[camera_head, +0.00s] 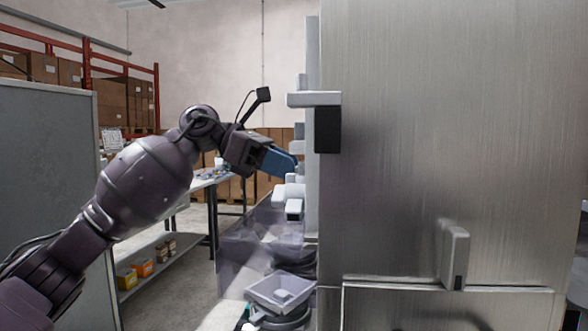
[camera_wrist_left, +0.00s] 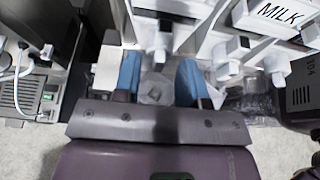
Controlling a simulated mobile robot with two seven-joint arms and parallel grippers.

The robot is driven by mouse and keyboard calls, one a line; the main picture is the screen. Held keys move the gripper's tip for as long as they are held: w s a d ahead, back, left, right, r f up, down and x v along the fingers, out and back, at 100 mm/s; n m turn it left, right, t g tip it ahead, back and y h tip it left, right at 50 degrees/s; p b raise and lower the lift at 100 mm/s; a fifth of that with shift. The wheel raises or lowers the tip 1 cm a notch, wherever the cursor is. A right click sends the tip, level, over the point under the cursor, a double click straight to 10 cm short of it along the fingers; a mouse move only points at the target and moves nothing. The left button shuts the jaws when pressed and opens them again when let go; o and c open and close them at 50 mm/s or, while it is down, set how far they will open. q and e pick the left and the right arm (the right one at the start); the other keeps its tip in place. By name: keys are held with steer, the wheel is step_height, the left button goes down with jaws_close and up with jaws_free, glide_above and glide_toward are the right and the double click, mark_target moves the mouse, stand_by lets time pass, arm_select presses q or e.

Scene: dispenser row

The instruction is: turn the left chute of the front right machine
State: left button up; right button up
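The dispenser machines show edge-on in the head view, with white chutes (camera_head: 290,192) sticking out to the left of a large steel panel. My left gripper (camera_head: 280,161) has blue fingertips and is just left of these chutes, roughly level with them. In the left wrist view the gripper (camera_wrist_left: 158,78) is open, its two blue fingers apart. A white chute (camera_wrist_left: 159,47) with a small grey end lies just ahead of the gap between the fingers. I cannot tell whether the fingers touch it. More white chutes (camera_wrist_left: 238,47) are to the right. My right gripper is not in view.
The steel panel (camera_head: 440,130) fills the right side of the head view. A table (camera_head: 205,180) with a lower shelf stands behind my left arm. A grey partition (camera_head: 45,170) is at the left. A "MILK" label (camera_wrist_left: 280,14) shows in the wrist view.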

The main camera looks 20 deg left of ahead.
arm_select(q)
steer(key=shift+x, duration=1)
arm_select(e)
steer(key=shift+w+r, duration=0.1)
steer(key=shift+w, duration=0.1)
arm_select(q)
steer(key=c, duration=0.6)
steer(key=shift+w+f+n+g+h+p, duration=0.15)
steer(key=shift+n+g+h+p, duration=0.15)
steer(key=shift+n+g+p, duration=0.75)
steer(key=shift+w+r+n+g+h+p, duration=0.25)
steer(key=shift+n+g+p, duration=0.4)
steer(key=shift+n+p, duration=0.75)
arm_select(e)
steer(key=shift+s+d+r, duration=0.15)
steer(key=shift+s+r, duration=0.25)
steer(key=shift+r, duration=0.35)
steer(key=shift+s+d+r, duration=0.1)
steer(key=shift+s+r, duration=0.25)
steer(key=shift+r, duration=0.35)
arm_select(q)
steer(key=shift+s+f, duration=0.1)
steer(key=shift+f, duration=0.1)
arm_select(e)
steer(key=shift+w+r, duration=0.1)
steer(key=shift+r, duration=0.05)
